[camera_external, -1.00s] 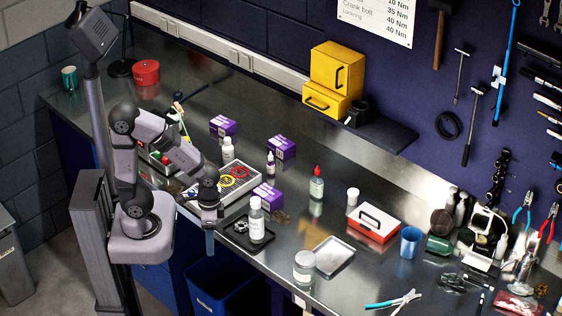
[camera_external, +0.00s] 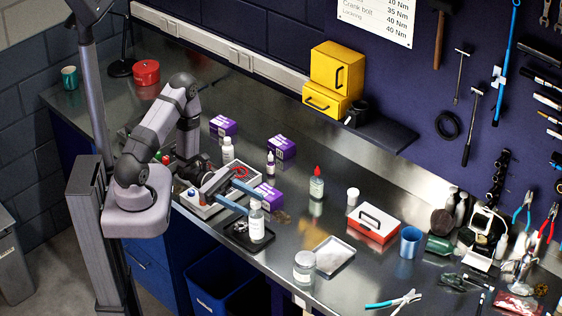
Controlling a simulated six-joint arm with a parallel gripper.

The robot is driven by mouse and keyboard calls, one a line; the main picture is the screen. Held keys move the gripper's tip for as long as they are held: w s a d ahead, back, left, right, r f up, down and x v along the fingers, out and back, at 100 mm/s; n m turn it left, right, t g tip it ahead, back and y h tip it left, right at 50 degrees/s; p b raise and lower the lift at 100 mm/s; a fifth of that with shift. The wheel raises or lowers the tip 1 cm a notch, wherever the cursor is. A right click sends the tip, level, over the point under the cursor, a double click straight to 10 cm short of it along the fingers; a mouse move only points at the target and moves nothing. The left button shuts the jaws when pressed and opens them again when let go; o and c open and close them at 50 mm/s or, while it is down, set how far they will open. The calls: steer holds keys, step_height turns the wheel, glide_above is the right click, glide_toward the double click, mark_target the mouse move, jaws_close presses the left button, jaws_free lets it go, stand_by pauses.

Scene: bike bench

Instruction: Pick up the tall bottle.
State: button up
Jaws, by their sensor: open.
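The tall bottle (camera_external: 257,228) is clear with a white label and a pale cap, and stands upright on a small black tray (camera_external: 237,243) near the bench's front edge. My gripper (camera_external: 253,203) is open and level, its blue fingers pointing right at the bottle's upper part. One fingertip is at the far side of the cap and the other is at its near left side. I cannot tell whether either finger touches the bottle.
A white bottle (camera_external: 228,149), a small dropper bottle (camera_external: 270,164) and purple boxes (camera_external: 268,194) stand behind. A red-capped bottle (camera_external: 316,186), a jar (camera_external: 304,266) and a metal tray (camera_external: 334,254) are to the right. Bench between the tall bottle and the red-capped bottle is mostly clear.

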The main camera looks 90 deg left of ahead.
mark_target(259, 202)
steer(key=a+f+n+t+y, duration=0.2)
steer(key=a+n+y, duration=0.1)
steer(key=a, duration=0.2)
steer(key=shift+s+d+x, duration=0.1)
steer(key=shift+d+x, duration=0.1)
steer(key=shift+x, duration=1.6)
steer(key=shift+s+d+x, duration=0.1)
steer(key=shift+d+x, duration=0.1)
steer(key=shift+x, duration=1.65)
steer(key=shift+f, duration=0.1)
jaws_close()
